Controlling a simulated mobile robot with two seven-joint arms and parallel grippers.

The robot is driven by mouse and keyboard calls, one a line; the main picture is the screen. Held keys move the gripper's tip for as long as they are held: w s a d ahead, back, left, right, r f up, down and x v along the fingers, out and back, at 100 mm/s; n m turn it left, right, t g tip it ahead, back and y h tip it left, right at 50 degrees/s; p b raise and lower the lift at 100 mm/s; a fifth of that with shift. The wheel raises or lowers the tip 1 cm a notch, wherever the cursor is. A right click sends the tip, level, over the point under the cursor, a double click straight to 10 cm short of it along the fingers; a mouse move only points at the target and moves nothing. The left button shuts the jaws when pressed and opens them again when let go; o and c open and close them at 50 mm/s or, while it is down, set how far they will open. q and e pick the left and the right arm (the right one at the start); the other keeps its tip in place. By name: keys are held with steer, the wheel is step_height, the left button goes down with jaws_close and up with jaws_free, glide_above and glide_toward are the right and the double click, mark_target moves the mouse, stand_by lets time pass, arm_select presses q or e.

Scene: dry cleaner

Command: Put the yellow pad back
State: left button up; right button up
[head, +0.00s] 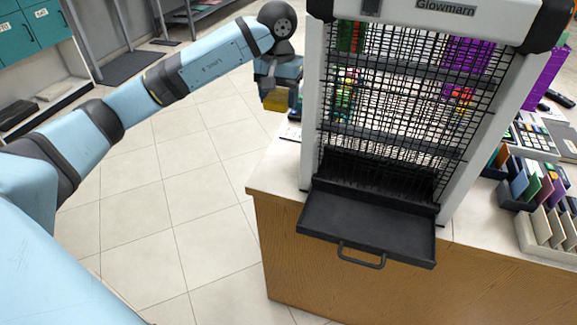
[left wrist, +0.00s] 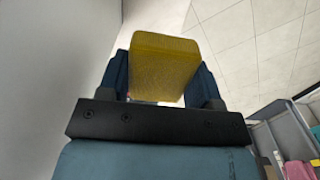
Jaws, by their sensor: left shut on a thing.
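The yellow pad (head: 276,101) is held in my left gripper (head: 279,84), just left of the white frame of the Glowmarn unit in the head view. In the left wrist view the yellow pad (left wrist: 164,66) sits between the two dark fingers of my left gripper (left wrist: 164,80), which is shut on it. The pad is in the air beside the unit's left post, above the back left part of the counter. My right gripper is not in view.
The Glowmarn unit (head: 312,95) with a black wire grid and a pulled-out black tray (head: 365,225) stands on the wood-sided counter (head: 275,175). Card holders (head: 530,185) and a calculator-like device (head: 533,135) are at the right. Tiled floor is clear on the left.

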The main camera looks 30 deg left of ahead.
mark_target(280, 166)
arm_select(q)
step_height(280, 166, down, 20)
steer(key=shift+a+r+b, duration=0.1)
steer(key=shift+r+b, duration=0.15)
steer(key=shift+b, duration=0.9)
steer(key=shift+f, duration=0.15)
steer(key=o, duration=0.9)
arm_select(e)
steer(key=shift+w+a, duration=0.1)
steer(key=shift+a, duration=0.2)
arm_select(q)
step_height(280, 166, up, 12)
steer(key=shift+r+p, duration=0.15)
steer(key=shift+p, duration=0.65)
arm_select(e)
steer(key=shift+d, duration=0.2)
